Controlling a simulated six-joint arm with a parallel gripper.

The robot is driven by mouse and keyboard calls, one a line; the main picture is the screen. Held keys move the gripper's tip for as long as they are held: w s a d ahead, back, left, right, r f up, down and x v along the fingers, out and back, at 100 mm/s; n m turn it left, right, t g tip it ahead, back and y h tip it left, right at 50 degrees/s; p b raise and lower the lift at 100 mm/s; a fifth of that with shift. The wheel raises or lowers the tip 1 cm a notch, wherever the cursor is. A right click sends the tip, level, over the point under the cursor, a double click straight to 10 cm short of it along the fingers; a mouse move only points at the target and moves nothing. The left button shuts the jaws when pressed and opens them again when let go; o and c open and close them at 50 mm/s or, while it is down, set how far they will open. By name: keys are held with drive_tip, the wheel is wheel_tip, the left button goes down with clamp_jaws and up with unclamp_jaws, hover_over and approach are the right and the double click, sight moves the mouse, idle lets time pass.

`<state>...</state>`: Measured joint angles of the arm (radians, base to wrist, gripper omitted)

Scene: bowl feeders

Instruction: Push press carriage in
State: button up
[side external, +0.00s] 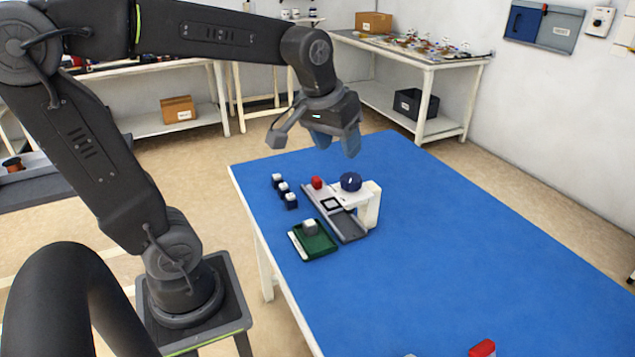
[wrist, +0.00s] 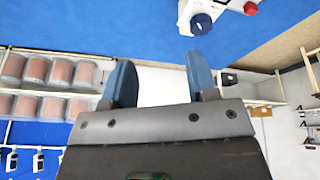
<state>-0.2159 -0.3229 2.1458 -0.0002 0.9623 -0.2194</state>
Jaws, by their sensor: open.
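The press (side external: 370,206) stands on the blue table, with a white frame and a dark blue round knob (side external: 350,182) on top. Its long grey base holds the carriage (side external: 331,204), which shows a dark square outline beside the frame. A red knob (side external: 317,183) sits at the base's far end. My gripper (side external: 335,145) is open and empty, in the air above and behind the press. In the wrist view my two blue fingers (wrist: 159,62) are apart with nothing between them. The dark blue knob (wrist: 201,24) and red knob (wrist: 250,8) show at the top edge.
A green tray (side external: 322,246) with a grey block (side external: 310,227) lies in front of the press. Several dark blocks with white tops (side external: 284,188) stand to its left. A red object (side external: 482,348) lies at the bottom edge. The table's right side is clear.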

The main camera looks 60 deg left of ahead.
drive_tip(key=w+a+f+n+g, duration=0.1)
drive_tip(key=w+a+n, duration=0.2)
drive_tip(key=w+a, duration=0.35)
drive_tip(key=n+g, duration=0.3)
drive_tip(key=n, duration=0.7)
hover_over(317, 178)
wheel_tip(317, 178, down, 17)
drive_tip(key=shift+h, duration=0.4)
wheel_tip(317, 178, down, 14)
drive_tip(key=shift+s+d+r, duration=0.1)
drive_tip(key=shift+r, duration=0.05)
clamp_jaws()
